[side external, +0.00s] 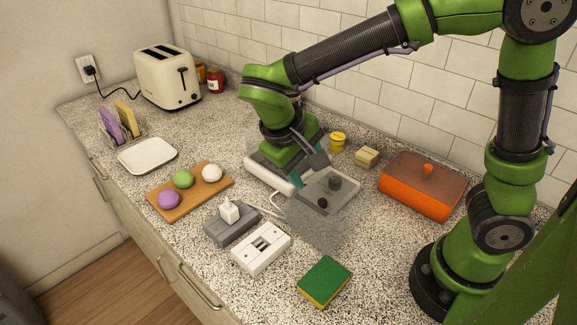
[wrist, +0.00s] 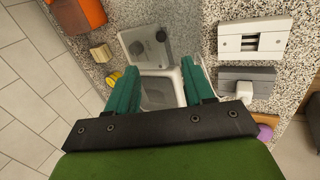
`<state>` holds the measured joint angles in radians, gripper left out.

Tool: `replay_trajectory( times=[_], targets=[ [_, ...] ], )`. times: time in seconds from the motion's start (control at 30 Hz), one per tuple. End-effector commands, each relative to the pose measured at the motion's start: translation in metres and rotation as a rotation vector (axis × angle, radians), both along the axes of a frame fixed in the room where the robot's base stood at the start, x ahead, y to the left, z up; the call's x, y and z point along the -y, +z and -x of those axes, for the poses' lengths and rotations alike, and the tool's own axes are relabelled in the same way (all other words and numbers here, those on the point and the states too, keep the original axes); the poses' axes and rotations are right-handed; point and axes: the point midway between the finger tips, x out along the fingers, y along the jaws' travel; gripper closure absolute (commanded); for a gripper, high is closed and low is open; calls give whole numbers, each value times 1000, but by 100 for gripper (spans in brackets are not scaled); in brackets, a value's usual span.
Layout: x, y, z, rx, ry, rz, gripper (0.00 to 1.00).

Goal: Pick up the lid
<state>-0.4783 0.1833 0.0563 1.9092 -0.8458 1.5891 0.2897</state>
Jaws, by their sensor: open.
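In the wrist view the plate (wrist: 132,42) lies beyond my fingertips (wrist: 160,70). My teal fingers are open and apart, with nothing seen gripped.
A yellow jar (side external: 338,142) and wooden block (side external: 367,157) stand near the tiled wall. A board (side external: 190,200) with coloured balls and a toaster (side external: 167,80) are left.

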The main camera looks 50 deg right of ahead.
Motion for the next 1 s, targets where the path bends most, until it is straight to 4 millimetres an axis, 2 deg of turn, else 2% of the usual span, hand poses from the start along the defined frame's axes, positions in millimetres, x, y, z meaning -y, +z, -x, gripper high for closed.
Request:
replay_trajectory(
  times=[0.1,0.3,0.57,0.83,1.0],
  targets=[
    [13,-25,2,-6,-3,3,48],
    [29,-61,3,-5,-2,1,48],
    [38,-81,3,-3,-1,-1,48],
    [53,-116,1,-5,-1,0,48],
    [57,-126,2,-2,-1,-2,48]
  ],
)
